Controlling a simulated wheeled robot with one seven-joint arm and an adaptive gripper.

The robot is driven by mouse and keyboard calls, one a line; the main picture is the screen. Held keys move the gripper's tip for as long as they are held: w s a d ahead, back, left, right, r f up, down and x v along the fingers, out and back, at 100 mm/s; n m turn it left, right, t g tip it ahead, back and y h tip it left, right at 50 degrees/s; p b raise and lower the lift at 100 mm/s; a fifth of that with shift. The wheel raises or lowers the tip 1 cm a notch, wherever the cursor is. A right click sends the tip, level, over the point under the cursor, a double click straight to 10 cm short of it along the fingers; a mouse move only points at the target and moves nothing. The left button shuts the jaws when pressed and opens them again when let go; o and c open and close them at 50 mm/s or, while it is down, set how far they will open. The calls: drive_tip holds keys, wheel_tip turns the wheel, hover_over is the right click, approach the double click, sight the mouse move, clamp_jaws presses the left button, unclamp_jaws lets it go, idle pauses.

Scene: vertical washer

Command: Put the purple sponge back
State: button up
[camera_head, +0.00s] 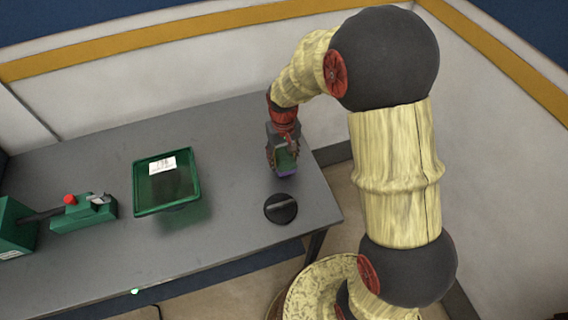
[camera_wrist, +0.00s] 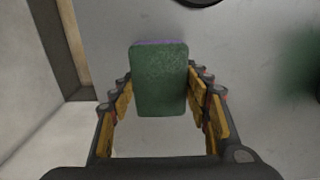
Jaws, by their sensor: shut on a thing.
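The sponge (camera_wrist: 159,80) shows a dark green rough face with a thin purple edge in the wrist view. It sits between the yellow-padded fingers of my gripper (camera_wrist: 160,100), which is shut on it. In the head view my gripper (camera_head: 283,155) points down over the right part of the table. There the sponge (camera_head: 287,171) shows a purple lower edge beneath the fingers. I cannot tell whether its lower edge touches the table.
A black round disc with a grey bar (camera_head: 280,208) lies on the grey table (camera_head: 231,120) just below the sponge. A green tray (camera_head: 138,190) with a white label stands to the left. A green device (camera_head: 84,214) with a red button is at far left. Walls rise behind.

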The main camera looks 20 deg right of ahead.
drive_tip(key=shift+w+d+f+b, duration=0.1)
drive_tip(key=shift+f+b, duration=0.1)
drive_tip(key=shift+f, duration=0.75)
drive_tip(key=shift+w+d+f+b, duration=0.1)
drive_tip(key=shift+f+b, duration=0.1)
drive_tip(key=shift+f, duration=0.7)
drive_tip(key=o, duration=1.2)
drive_tip(key=shift+f, duration=0.1)
drive_tip(key=shift+o, duration=0.6)
wheel_tip(320, 180, up, 13)
drive_tip(key=shift+f+p, duration=0.2)
drive_tip(key=shift+p, duration=0.95)
wheel_tip(320, 180, up, 7)
drive_tip(key=t, duration=0.1)
hover_over(284, 163)
drive_tip(key=s, duration=0.1)
drive_tip(key=s+r+t, duration=0.2)
drive_tip(key=s+r, duration=0.4)
drive_tip(key=s, duration=0.3)
drive_tip(key=s+r+t, duration=0.2)
drive_tip(key=s+r, duration=0.3)
drive_tip(key=s, duration=0.4)
drive_tip(key=shift+s+d+r+t, duration=0.3)
drive_tip(key=shift+s+d+r, duration=0.1)
